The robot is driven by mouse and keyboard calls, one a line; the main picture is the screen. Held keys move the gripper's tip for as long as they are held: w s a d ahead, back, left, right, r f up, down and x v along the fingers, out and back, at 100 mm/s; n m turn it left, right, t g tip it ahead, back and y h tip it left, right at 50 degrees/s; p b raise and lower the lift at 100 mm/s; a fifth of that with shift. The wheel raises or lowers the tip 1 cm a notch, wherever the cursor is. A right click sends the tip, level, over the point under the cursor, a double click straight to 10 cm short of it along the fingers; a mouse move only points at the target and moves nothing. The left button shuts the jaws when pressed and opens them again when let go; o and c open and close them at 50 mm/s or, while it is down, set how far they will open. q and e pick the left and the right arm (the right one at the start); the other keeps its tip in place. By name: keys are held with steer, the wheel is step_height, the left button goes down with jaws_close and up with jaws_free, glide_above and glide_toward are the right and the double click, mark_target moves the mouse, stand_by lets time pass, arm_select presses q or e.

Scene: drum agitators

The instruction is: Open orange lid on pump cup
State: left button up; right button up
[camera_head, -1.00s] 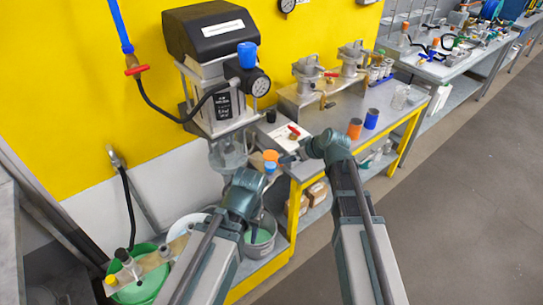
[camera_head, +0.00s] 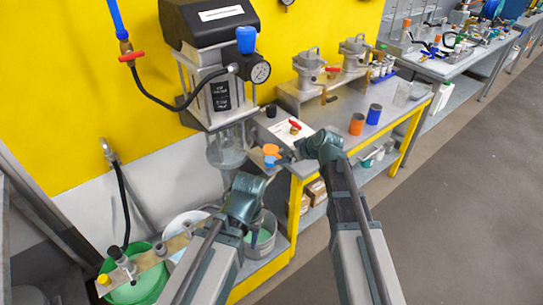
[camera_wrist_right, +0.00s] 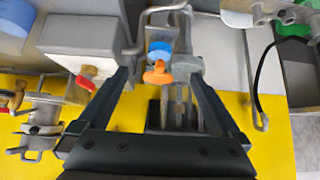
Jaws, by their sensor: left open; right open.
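The orange lid (camera_head: 271,150) sits over a small blue part (camera_head: 270,161) beside the near left corner of the bench. In the right wrist view the orange lid (camera_wrist_right: 157,76) and the blue part (camera_wrist_right: 159,48) show between the fingers. My right gripper (camera_wrist_right: 159,78) is open, with one finger on each side of the lid in that view; I cannot tell whether they touch it. In the head view its arm reaches in from the right of the lid. My left gripper (camera_head: 250,181) is open, below and left of the lid; its fingers are mostly hidden.
A metal machine with a gauge (camera_head: 260,72) and a clear vessel (camera_head: 226,151) stands left of the yellow-framed bench (camera_head: 350,100). An orange cup (camera_head: 357,124) and a blue cup (camera_head: 374,114) stand on the bench. A green bucket (camera_head: 150,286) is at lower left.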

mark_target(274, 153)
steer(key=shift+f, duration=0.1)
steer(key=shift+w, duration=0.1)
steer(key=b+x, duration=0.3)
steer(key=x, duration=0.1)
steer(key=shift+w+a+f, duration=0.15)
steer(key=shift+f, duration=0.1)
steer(key=c, duration=1.4)
steer(key=shift+o, duration=0.2)
